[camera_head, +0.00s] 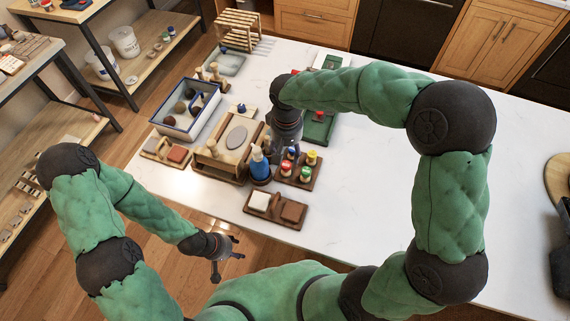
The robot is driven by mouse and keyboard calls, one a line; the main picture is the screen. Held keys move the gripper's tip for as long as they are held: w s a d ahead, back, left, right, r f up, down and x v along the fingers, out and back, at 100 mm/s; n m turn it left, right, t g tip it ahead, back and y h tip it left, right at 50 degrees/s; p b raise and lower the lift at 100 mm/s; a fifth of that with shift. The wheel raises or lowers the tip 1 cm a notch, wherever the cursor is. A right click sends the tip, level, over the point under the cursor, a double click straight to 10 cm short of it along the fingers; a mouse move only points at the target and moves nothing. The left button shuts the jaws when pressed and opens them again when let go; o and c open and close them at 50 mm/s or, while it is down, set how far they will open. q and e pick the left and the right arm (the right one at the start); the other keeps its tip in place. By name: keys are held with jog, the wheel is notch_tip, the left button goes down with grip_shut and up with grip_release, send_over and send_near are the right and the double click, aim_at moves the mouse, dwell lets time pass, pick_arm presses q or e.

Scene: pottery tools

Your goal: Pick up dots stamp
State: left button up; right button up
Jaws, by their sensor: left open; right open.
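A small brown wooden tray (299,181) on the white table holds several stamps with coloured knobs, among them a yellow one (312,155), a red one (287,168) and a green one (305,175). The stamp faces are hidden, so I cannot tell which is the dots stamp. My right gripper (276,154) reaches down at the left side of this tray, close to the stamps. It is open, and its fingertips are partly hidden by the blue bottle and nearby things. My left gripper (228,258) is open and empty, low in front of the table's near edge.
A wooden board with a grey oval (237,138) and a blue-rimmed box (186,125) lie further left. A tray with white and brown blocks (275,220) is nearer.

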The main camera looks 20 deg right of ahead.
aim_at(286, 164)
notch_tip(286, 164, down, 2)
jog(key=shift+w+f, duration=0.15)
jog(key=shift+f, duration=0.1)
jog(key=shift+f+b, duration=0.6)
jog(key=shift+f, duration=2)
jog(key=c, duration=1.1)
